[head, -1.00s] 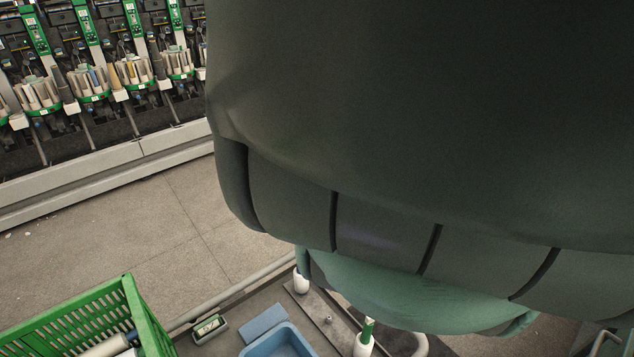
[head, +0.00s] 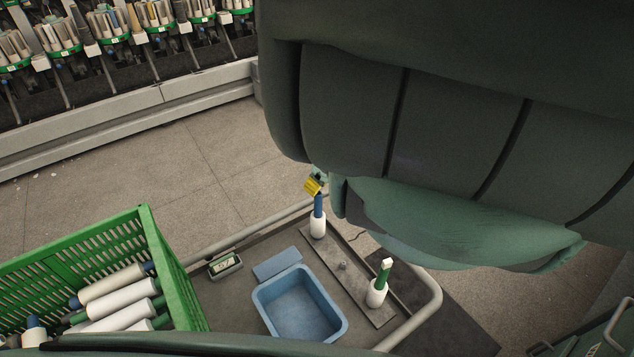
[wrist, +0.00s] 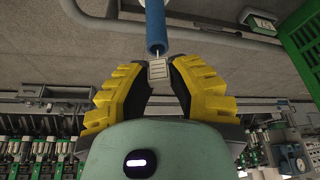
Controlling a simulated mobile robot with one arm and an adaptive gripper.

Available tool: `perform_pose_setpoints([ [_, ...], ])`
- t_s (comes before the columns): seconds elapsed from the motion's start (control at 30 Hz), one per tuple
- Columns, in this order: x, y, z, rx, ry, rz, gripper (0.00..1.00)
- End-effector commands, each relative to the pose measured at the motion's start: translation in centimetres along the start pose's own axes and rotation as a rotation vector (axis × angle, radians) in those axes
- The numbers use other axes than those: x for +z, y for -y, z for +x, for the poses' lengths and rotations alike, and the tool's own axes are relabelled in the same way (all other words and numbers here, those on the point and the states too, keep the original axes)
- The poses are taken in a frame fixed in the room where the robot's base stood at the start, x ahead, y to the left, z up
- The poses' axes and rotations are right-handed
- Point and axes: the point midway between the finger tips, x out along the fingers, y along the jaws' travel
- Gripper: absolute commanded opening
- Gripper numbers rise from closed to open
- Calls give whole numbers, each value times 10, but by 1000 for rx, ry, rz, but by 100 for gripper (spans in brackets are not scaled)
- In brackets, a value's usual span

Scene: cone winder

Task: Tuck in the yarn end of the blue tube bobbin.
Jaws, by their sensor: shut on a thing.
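The blue tube bobbin (head: 318,228) stands upright on a grey plate, with white yarn low down and the bare blue tube (head: 318,206) above. My gripper (head: 314,188) is just above the tube's top. In the wrist view, the blue tube (wrist: 155,27) lies straight ahead of the yellow fingers of my gripper (wrist: 158,72). The fingertips are closed together around a small grey ribbed piece. A short pale strand, seemingly the yarn end (wrist: 156,57), runs between them and the tube's end. What the tips clasp is too small to tell fully.
A second bobbin with a green tube (head: 377,291) stands on the same plate. A blue tray (head: 268,320), a small display box (head: 225,265) and a green crate (head: 150,235) of bobbins are to the left. A grey rail (head: 432,300) edges the table.

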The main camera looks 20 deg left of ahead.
Motion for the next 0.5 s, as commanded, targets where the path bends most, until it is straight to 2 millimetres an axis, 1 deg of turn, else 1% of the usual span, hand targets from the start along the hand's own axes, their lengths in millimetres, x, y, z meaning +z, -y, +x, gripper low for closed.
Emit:
perform_pose_setpoints([
  [0.5, 4, 0, 5, -1, 1, 1, 10],
])
